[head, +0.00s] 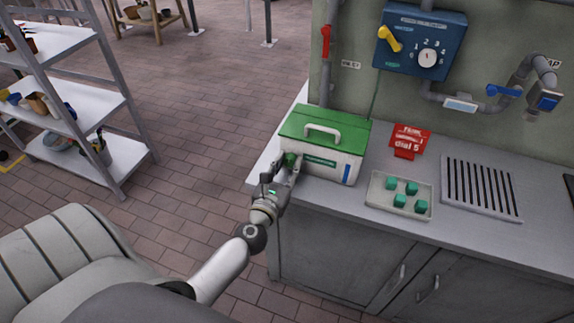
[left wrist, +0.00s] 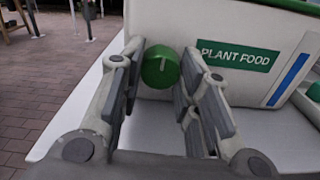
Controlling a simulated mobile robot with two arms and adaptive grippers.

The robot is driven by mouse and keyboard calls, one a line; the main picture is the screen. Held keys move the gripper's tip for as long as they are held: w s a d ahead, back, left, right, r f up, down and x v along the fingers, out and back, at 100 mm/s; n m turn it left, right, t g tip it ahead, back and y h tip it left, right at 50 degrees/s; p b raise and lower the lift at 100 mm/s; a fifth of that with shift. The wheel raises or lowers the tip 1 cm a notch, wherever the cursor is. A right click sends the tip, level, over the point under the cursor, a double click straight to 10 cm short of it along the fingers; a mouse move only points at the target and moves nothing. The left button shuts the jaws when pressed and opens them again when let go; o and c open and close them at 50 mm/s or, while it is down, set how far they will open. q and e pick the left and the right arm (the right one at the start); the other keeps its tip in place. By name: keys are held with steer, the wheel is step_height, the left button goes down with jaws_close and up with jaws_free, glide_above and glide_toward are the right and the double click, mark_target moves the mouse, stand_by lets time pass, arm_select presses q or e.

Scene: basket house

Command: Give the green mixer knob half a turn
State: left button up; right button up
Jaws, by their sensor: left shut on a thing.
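The green knob (left wrist: 160,67) sticks out of the front of a white box with a green lid and a white handle (head: 318,150), which stands on the grey counter. The box front carries a green "PLANT FOOD" label (left wrist: 236,56). In the head view the knob (head: 291,159) is partly covered by my left gripper (head: 281,172). My left gripper (left wrist: 158,85) has one finger on each side of the knob and is shut on it. A small pale mark shows on the knob's face. My right gripper is not in view.
A tray (head: 374,202) with several green cubes, a red sign (head: 410,138) and a slotted drain plate (head: 479,187) are on the counter. A blue dial panel (head: 420,40) and pipes are on the wall. White shelves (head: 85,101) stand left, with open floor between.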

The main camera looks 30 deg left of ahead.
arm_select(q)
steer(key=m+p, duration=0.1)
steer(key=m, duration=0.3)
steer(key=shift+p, duration=0.35)
steer(key=m+p, duration=0.1)
steer(key=m, duration=0.3)
steer(key=shift+m+p, duration=0.35)
steer(key=shift+m, duration=0.05)
steer(key=m+p, duration=0.1)
steer(key=m, duration=0.3)
steer(key=shift+m+p, duration=0.3)
steer(key=shift+p, duration=0.05)
steer(key=m+p, duration=0.1)
steer(key=m, duration=0.2)
steer(key=shift+m, duration=0.3)
steer(key=m+p, duration=0.2)
steer(key=m, duration=0.2)
steer(key=m+p, duration=0.1)
steer(key=m, duration=0.4)
steer(key=shift+p, duration=0.35)
steer(key=m+p, duration=0.1)
steer(key=m, duration=0.2)
steer(key=shift+m, duration=0.3)
steer(key=shift+f+m, duration=0.1)
steer(key=shift+m, duration=1.8)
steer(key=shift+p, duration=0.3)
